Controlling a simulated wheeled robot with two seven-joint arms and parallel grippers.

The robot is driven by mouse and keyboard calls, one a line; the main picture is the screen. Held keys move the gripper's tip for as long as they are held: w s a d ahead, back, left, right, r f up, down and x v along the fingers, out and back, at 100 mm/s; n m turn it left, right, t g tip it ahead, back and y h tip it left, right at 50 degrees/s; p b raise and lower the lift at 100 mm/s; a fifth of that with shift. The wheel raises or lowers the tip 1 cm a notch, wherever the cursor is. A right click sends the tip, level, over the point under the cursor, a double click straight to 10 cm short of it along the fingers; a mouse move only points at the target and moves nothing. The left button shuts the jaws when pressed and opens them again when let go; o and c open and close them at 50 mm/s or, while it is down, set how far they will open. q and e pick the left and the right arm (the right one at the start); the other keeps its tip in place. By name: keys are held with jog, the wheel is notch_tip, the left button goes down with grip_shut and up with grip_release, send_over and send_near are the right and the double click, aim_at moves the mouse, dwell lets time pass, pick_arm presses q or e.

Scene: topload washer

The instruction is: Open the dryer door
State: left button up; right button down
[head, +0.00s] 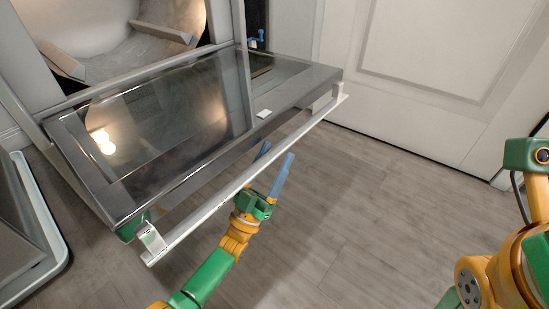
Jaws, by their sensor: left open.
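The dryer door (160,115) hangs open in the head view, folded down from the dryer front into a nearly level, slightly tilted position. It has a dark glass panel in a grey frame. A pale bar handle (205,208) runs along its outer edge. The round drum opening (95,25) is exposed behind it. My left gripper (276,153) is open at the middle of the handle, its blue fingers pointing up and away. One finger shows partly beyond the bar, the other on the near side. I cannot tell whether they touch it. My right gripper is out of view.
A white panelled door (440,60) closes off the back right. A pale-rimmed tray or base (42,215) stands at the lower left. The wood-look floor (350,215) is clear in the middle. My right arm shows at the right edge.

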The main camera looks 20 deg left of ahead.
pick_arm(q)
grip_shut()
dwell(1.4)
